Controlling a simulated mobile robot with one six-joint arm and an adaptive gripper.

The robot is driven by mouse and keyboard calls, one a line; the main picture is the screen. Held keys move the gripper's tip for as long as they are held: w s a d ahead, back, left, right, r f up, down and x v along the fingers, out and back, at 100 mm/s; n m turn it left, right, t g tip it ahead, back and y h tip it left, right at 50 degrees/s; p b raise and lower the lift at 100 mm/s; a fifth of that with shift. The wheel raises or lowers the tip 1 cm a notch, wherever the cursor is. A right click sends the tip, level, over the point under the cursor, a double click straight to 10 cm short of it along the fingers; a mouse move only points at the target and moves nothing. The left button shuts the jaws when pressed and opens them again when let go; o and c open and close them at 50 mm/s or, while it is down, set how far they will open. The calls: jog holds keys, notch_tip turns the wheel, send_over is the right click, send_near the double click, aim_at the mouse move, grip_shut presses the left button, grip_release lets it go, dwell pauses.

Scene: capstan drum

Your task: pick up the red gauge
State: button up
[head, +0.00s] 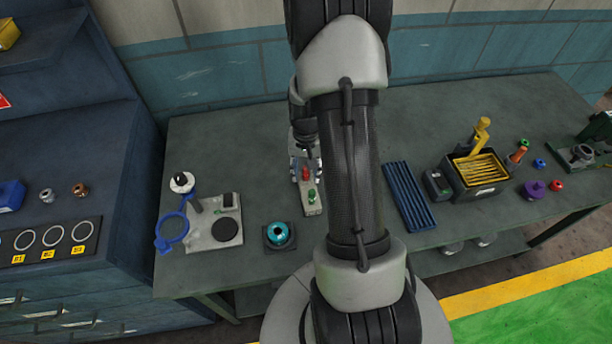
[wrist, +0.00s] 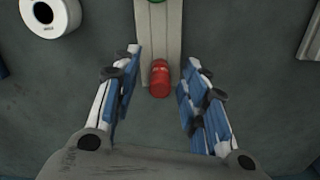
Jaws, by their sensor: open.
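The red gauge (wrist: 160,80) is a small red cylinder on a narrow pale grey rail (wrist: 160,35). In the head view the red gauge (head: 306,174) shows low on the bench, between my gripper's fingers. My gripper (wrist: 162,66) is open, with blue-padded fingers on the left and right of the gauge and a visible gap on each side. In the head view my gripper (head: 305,164) is left of my arm, over the rail. I cannot tell how far the fingertips are above the bench.
A green piece (head: 311,195) sits on the rail's near end. A teal round part (head: 278,235) and a grey plate (head: 205,240) with a blue ring lie to the left. A white ring (wrist: 50,14) is near the rail. Blue slats (head: 405,195) lie right of my arm.

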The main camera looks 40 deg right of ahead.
jog(key=shift+f, duration=0.4)
jog(key=shift+r, duration=0.1)
jog(key=shift+c, duration=0.6)
grip_shut()
